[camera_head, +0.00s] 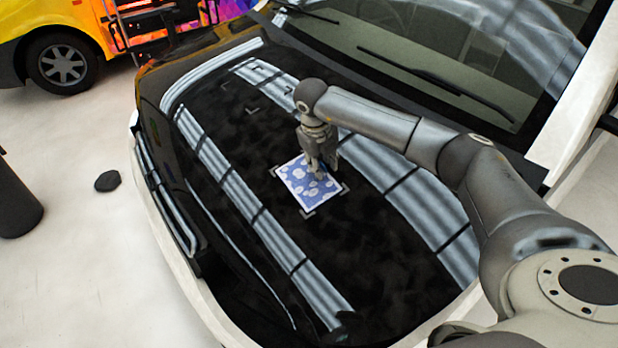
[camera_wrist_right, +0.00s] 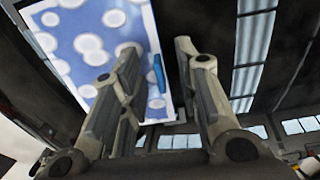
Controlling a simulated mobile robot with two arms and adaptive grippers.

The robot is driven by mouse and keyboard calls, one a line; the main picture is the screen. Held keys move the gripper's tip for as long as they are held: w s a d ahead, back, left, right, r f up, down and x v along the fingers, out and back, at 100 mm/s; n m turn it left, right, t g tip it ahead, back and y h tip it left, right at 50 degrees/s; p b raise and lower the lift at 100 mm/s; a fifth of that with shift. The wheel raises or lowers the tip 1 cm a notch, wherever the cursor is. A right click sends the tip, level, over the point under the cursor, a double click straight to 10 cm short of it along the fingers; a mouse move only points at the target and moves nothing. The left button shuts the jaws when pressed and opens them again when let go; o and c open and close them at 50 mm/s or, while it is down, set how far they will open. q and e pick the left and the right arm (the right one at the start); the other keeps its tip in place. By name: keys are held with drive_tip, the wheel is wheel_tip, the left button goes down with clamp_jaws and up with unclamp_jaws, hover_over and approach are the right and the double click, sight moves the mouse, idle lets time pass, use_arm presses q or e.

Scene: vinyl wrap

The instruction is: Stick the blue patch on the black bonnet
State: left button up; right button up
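The blue patch (camera_head: 302,187), a square with white spots and a pale border, lies on the black bonnet (camera_head: 375,245) inside a set of white corner marks. In the right wrist view the patch (camera_wrist_right: 72,38) fills the upper left, with a small raised blue tab (camera_wrist_right: 158,72) near its edge. My right gripper (camera_head: 322,170) is just over the patch's far right part and hides some of it. In the wrist view its fingers (camera_wrist_right: 157,62) are apart, with the tab between them and a gap beside it. My left gripper is not in view.
Another set of corner marks (camera_head: 253,92) on the bonnet is empty. The windscreen (camera_head: 440,50) with wipers rises behind. A yellow vehicle (camera_head: 40,40) stands at the upper left. A dark cylinder (camera_head: 14,195) and a small dark object (camera_head: 107,181) are on the floor at left.

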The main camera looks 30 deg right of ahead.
drive_tip(key=v, duration=1.2)
idle(0.3)
